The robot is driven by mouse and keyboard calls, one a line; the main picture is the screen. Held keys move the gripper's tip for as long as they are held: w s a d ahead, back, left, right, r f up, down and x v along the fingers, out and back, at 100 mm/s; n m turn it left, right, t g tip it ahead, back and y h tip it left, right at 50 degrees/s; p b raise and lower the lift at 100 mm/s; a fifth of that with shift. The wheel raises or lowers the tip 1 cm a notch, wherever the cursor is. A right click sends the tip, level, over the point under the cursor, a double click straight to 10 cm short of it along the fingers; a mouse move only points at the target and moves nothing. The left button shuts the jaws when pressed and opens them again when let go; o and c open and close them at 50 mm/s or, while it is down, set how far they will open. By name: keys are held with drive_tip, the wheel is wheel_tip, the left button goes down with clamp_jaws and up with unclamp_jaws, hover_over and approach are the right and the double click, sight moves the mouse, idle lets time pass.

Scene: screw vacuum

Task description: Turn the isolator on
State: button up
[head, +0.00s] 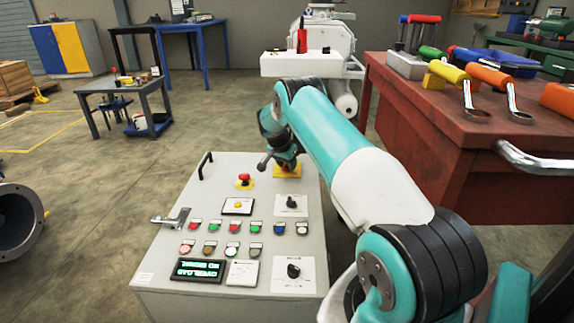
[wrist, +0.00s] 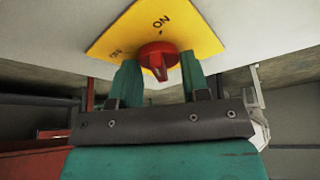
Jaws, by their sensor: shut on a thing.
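The isolator is a red rotary knob (wrist: 158,57) on a yellow plate (wrist: 205,35), seen close in the wrist view. The plate carries an ON label near its top corner and what looks like OFF to its left. My gripper (wrist: 160,66) has one teal finger on each side of the knob and is shut on it. The knob's grip ridge points toward the gripper's palm; I cannot tell its exact setting. In the head view, the yellow plate (head: 288,173) shows at the panel's far right, and my arm hides the knob.
The grey control panel (head: 150,262) also carries a red emergency button (head: 244,178), a black handle (head: 205,165), a metal latch (head: 172,218), coloured buttons and a lit display (head: 199,270). A red workbench (head: 440,150) with tools stands close on the right.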

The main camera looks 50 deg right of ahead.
drive_tip(key=shift+m+g+b, duration=0.5)
drive_tip(key=shift+m, duration=1.1)
drive_tip(key=o, duration=0.9)
drive_tip(key=shift+c, duration=0.2)
drive_tip(key=p+v, duration=0.4)
drive_tip(key=v, duration=1.3)
drive_tip(key=shift+w+r+p, duration=0.2)
drive_tip(key=shift+r+p, duration=0.05)
drive_tip(key=shift+p, duration=0.05)
